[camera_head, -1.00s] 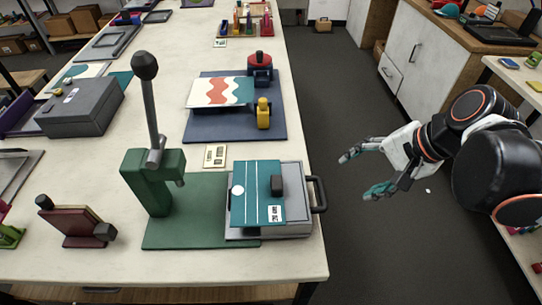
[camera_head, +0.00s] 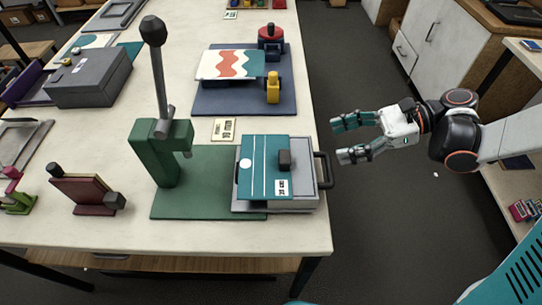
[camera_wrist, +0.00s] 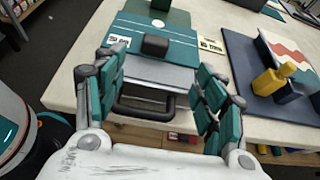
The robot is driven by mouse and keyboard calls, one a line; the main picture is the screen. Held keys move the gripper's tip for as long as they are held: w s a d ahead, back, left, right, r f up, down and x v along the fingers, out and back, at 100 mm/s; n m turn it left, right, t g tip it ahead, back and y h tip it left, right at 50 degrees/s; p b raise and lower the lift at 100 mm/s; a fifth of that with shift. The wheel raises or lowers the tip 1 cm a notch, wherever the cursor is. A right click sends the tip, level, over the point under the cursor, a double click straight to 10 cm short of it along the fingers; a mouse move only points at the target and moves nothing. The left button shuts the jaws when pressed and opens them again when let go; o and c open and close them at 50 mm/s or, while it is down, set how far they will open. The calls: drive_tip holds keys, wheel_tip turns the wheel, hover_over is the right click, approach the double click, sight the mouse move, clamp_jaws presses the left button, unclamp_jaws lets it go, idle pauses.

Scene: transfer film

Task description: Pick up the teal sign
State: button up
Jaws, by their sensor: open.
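The teal sign (camera_head: 262,172) is a flat panel with white stripes, a white dot, a small white label and a black knob (camera_head: 285,160). It lies on a grey case (camera_head: 309,197) with a dark handle (camera_head: 324,170), at the right edge of the table. It also shows in the wrist view (camera_wrist: 175,45), ahead of my gripper. My gripper (camera_head: 340,138) is open and empty, off the table's right edge, to the right of the case and apart from it. In the wrist view its fingers (camera_wrist: 158,95) frame the case's handle.
A green press (camera_head: 162,150) with a tall black-knobbed lever stands left of the sign, its base reaching under the case. A navy board (camera_head: 215,100) with a wavy-patterned panel and a yellow piece (camera_head: 272,88) lies behind. The floor right of the table is clear.

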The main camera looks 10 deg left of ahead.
drive_tip(key=b, duration=0.2)
approach(286, 156)
drive_tip(key=x, duration=0.3)
drive_tip(key=shift+w+f, duration=0.25)
drive_tip(key=shift+s+r+b+x, duration=0.1)
drive_tip(key=shift+b+x, duration=0.4)
drive_tip(key=shift+x, duration=1.05)
drive_tip(key=shift+s+r+b+x, duration=0.15)
drive_tip(key=shift+b+x, duration=0.35)
drive_tip(key=shift+x, duration=1)
drive_tip(key=c, duration=1.2)
